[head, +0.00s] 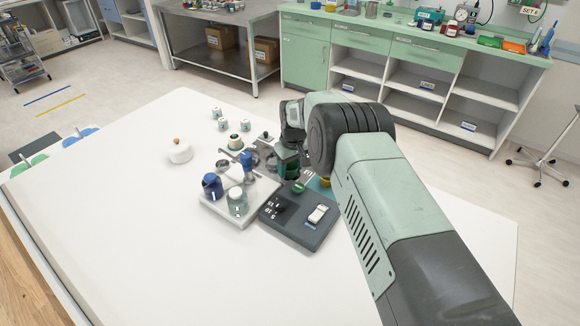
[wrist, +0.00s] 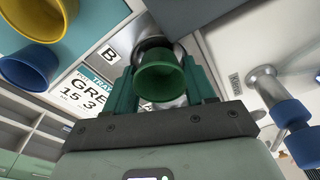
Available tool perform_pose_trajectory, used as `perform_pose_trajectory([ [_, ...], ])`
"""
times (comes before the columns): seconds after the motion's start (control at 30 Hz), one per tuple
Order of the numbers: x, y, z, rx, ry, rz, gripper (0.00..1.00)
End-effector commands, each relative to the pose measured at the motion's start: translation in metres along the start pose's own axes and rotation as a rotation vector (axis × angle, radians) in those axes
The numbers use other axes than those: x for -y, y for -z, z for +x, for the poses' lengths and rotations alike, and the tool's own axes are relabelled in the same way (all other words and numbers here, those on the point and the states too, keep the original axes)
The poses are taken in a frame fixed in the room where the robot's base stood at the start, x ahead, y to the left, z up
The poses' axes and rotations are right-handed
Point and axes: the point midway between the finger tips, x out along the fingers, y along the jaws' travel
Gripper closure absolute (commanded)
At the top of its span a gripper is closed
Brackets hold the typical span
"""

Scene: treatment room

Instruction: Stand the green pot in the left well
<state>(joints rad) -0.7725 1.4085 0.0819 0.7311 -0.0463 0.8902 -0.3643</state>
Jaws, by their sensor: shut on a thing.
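My gripper (wrist: 160,90) points downward over the crowded middle of the white table. Its two green fingers are shut on the green pot (wrist: 160,78), whose flared round end faces the wrist camera. In the head view my gripper (head: 291,172) is partly hidden by my own wrist, and a small green shape (head: 298,187) shows just below it. A tray panel marked B (wrist: 110,55) lies behind the pot in the wrist view. A rounded metal part shows directly behind the pot. I cannot make out the left well or tell whether the pot touches anything.
A yellow pot (wrist: 40,14) and a blue pot (wrist: 28,68) are near the fingers at left. A metal post with blue parts (wrist: 292,112) is at right. A white tray (head: 222,217) and dark grey block (head: 292,232) stand close by. The table's front left is clear.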

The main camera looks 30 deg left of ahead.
Motion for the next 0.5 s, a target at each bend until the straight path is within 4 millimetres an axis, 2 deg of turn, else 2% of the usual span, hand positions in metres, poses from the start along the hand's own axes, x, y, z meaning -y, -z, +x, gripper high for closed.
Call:
perform_pose_trajectory([
  [0.5, 0.0, 0.002, -0.015, -0.001, 0.0, 0.0, 0.78],
])
